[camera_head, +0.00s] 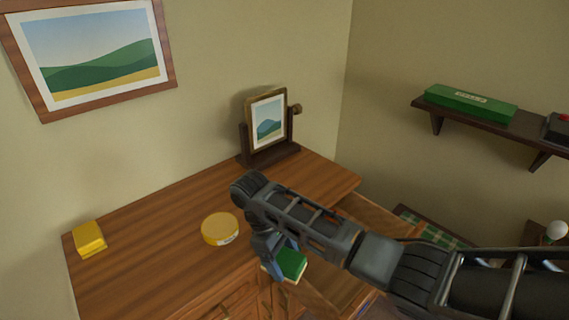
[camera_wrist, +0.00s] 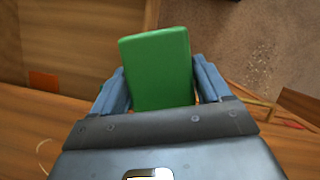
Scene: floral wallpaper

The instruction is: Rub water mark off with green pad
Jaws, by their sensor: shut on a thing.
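My gripper (camera_head: 280,258) is shut on the green pad (camera_head: 291,263), a green block with a pale underside. In the wrist view the pad (camera_wrist: 158,68) sits between the two blue-grey fingers of my gripper (camera_wrist: 160,92). In the head view the pad is in front of the wooden dresser top (camera_head: 150,265), near its front right edge; I cannot tell its exact height. A faint pale arc (camera_wrist: 43,155) shows on the wood at lower left in the wrist view; I cannot tell if it is the water mark. No clear mark shows in the head view.
A round yellow tin (camera_head: 220,229) and a yellow block (camera_head: 89,239) stand on the dresser. A small framed picture on a stand (camera_head: 268,122) is at the back. A wall shelf (camera_head: 480,115) at right holds a green box (camera_head: 471,104). The dresser's left middle is clear.

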